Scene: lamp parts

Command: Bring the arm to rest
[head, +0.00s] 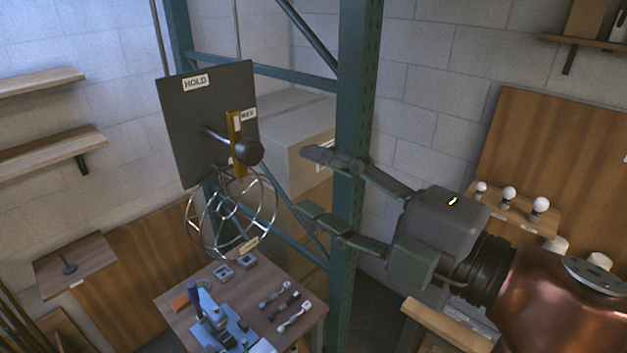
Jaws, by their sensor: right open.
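My right gripper (322,182) comes in from the right on a copper-coloured arm. Its two fingers are spread wide, pointing left, with nothing between them. It is in front of the green rack post, to the right of a dark hanging panel (186,125) labelled HOLD. A round black knob (249,151) sticks out from a yellow upright piece (235,130) on the panel. A wire cage (205,228) hangs below the knob, apart from my fingers. My left gripper is not in view.
The green rack post (352,120) stands directly behind my fingers. Below is a small table (315,318) with a blue fixture (215,325) and several small parts. Bulbs (509,193) sit on a shelf at the right. Wooden shelves (50,152) are on the left wall.

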